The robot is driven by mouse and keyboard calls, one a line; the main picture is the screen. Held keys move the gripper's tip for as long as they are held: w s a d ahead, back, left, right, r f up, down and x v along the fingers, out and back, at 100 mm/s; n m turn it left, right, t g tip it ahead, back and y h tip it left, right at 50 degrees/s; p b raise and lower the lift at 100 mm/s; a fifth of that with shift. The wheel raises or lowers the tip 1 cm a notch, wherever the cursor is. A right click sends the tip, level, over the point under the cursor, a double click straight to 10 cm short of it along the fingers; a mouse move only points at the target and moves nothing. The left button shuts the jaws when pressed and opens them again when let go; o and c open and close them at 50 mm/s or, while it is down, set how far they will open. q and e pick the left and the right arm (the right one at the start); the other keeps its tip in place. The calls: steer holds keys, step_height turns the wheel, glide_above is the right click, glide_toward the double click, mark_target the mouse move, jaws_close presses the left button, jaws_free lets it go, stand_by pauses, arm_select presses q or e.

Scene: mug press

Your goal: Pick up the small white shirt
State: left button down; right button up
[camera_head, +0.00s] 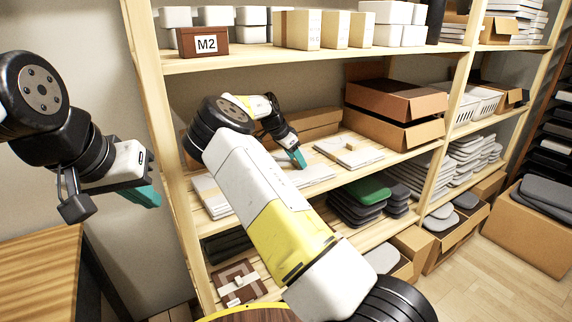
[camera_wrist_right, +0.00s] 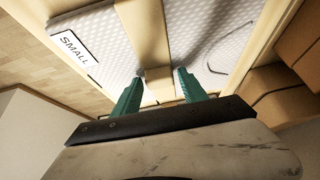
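The white shirt with a "SMALL" label (camera_wrist_right: 75,47) lies flat and folded below my right gripper, with a beige strip (camera_wrist_right: 150,30) running across its middle. In the head view, a white folded shirt (camera_head: 319,172) lies on the middle shelf beside my right gripper (camera_head: 297,158). My right gripper, with teal fingers, also shows in the right wrist view (camera_wrist_right: 160,82). Its fingers are apart, one on each side of the strip's near end; contact is unclear. My left gripper (camera_head: 143,194) hangs left of the shelf, away from the shirts; its finger gap is hidden.
Another white folded item (camera_head: 345,150) lies to the right on the same shelf. Brown boxes (camera_head: 395,130) stand further right. Shelf uprights (camera_head: 160,130) and the shelf above (camera_head: 300,55) bound the space. A wooden table (camera_head: 40,270) is at lower left.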

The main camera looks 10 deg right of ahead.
jaws_close()
steer(key=shift+r, duration=0.15)
